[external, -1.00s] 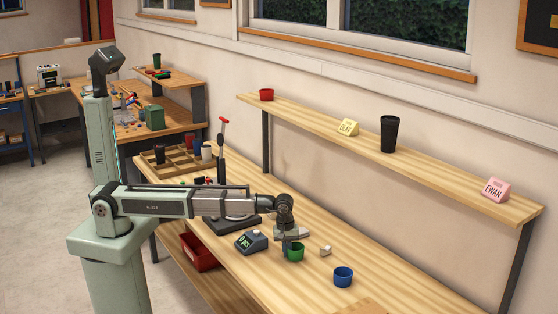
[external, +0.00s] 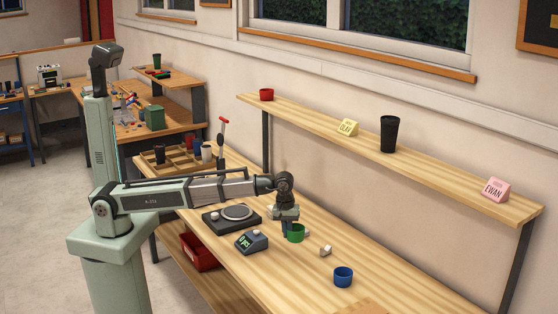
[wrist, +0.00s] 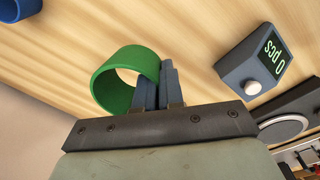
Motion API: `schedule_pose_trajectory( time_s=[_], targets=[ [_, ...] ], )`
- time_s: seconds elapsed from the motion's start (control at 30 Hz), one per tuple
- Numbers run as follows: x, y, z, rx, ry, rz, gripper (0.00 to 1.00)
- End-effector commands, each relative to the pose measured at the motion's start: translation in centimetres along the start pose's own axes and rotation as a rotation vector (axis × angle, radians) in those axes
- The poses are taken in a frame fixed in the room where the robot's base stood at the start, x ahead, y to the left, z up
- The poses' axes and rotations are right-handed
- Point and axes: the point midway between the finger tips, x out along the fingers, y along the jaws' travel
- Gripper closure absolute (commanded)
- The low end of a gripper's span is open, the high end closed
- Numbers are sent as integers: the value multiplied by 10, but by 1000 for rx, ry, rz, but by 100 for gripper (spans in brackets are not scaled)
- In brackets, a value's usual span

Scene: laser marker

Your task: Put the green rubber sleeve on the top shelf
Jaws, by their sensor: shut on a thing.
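The green rubber sleeve (external: 297,234), a short open ring, is held a little above the bench. In the wrist view the sleeve (wrist: 122,57) has its wall pinched between the two fingers of my gripper (wrist: 163,88). In the external view my gripper (external: 288,230) points down at the sleeve's left side and is shut on it. The top shelf (external: 435,174) is the long raised board along the wall, to the right of and behind my gripper.
A blue sleeve (external: 343,277), small pale block (external: 326,250) and counting scale (external: 251,242) sit on the bench.

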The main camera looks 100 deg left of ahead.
Motion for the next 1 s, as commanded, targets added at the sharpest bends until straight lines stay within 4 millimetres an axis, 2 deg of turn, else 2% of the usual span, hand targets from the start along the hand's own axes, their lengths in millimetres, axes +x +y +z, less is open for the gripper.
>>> schedule_pose_trajectory(
  time_s=[0.57,1.0],
  targets=[
    [1,-9,4,802,-57,1,100],
    [5,-39,15,1369,-97,0,100]
  ],
)
